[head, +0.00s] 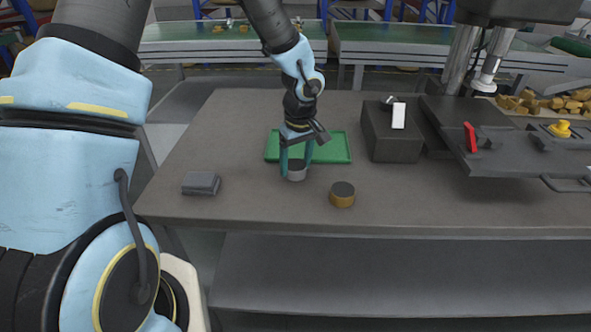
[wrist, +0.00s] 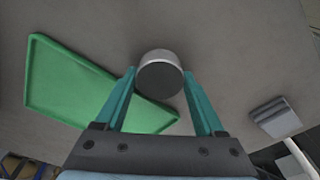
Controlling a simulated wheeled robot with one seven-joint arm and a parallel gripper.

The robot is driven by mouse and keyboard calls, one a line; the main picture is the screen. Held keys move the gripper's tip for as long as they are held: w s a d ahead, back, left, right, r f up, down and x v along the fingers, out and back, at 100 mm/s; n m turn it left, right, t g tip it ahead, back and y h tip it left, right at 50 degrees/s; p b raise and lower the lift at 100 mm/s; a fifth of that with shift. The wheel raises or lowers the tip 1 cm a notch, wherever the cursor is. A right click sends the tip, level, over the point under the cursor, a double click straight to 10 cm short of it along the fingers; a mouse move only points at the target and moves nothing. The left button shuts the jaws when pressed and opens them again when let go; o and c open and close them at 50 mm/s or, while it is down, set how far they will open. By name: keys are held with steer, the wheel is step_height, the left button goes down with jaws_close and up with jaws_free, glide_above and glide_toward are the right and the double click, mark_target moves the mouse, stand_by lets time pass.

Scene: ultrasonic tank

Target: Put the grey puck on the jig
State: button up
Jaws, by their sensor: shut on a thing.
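My gripper (head: 296,167) points down over the table with its two teal fingers shut on the grey puck (head: 297,173). In the wrist view the puck (wrist: 159,73) sits between the fingertips, with a light side and a darker flat face. I cannot tell whether its underside touches the table. A low grey stepped block (head: 201,183) lies on the table to the left of the puck, and it also shows at the right of the wrist view (wrist: 272,116). It may be the jig, but I cannot be sure.
A green tray (head: 335,150) lies just behind my gripper. A brass-coloured puck with a dark top (head: 342,195) stands to the right. A dark box (head: 392,140) and a machine bed with a red handle (head: 470,138) are farther right. The table between gripper and grey block is clear.

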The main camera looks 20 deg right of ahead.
mark_target(296, 165)
jaws_close()
steer(key=shift+r, duration=0.1)
step_height(296, 165, up, 10)
steer(key=b, duration=0.1)
stand_by(0.4)
